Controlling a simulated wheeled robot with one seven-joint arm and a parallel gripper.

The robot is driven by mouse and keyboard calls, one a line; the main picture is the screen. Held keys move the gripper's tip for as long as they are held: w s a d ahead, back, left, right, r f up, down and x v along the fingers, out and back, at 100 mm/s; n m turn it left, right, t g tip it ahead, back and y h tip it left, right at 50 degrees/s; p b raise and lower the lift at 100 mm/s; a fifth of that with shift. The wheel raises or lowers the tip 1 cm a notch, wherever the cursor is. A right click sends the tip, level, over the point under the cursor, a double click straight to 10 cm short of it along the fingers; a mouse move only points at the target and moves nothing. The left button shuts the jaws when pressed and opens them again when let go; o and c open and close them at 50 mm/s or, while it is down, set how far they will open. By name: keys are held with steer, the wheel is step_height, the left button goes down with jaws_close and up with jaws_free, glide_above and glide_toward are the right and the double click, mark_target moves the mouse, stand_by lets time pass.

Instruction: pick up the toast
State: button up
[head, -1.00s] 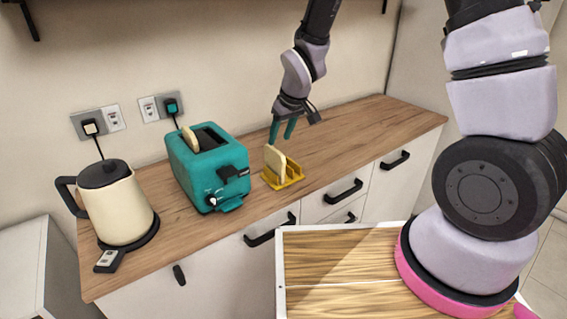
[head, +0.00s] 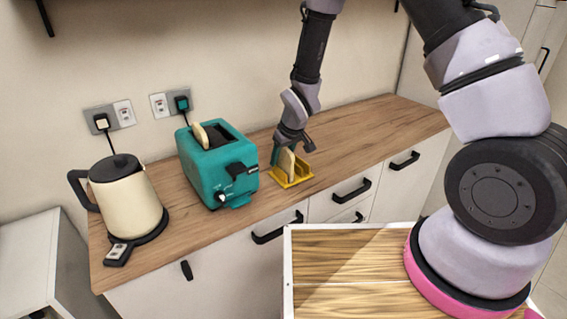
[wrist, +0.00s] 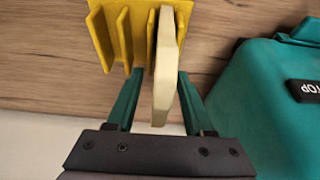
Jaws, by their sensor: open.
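A pale slice of toast (head: 286,164) stands upright in a yellow rack (head: 299,180) on the wooden counter. In the wrist view the toast (wrist: 165,65) is at the right end of the rack (wrist: 103,35), seen nearly edge-on. My gripper (head: 281,153) is down at the rack. Its green fingers are open, one on each side of the toast, with visible gaps between them and the slice. A second slice (head: 201,135) sticks out of a slot of the teal toaster (head: 220,180).
The toaster is close to the rack and shows at the right in the wrist view (wrist: 250,110). A cream kettle (head: 128,203) stands at the counter's left end. The counter right of the rack (head: 375,130) is clear.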

jaws_close()
step_height(320, 180, up, 10)
stand_by(0.6)
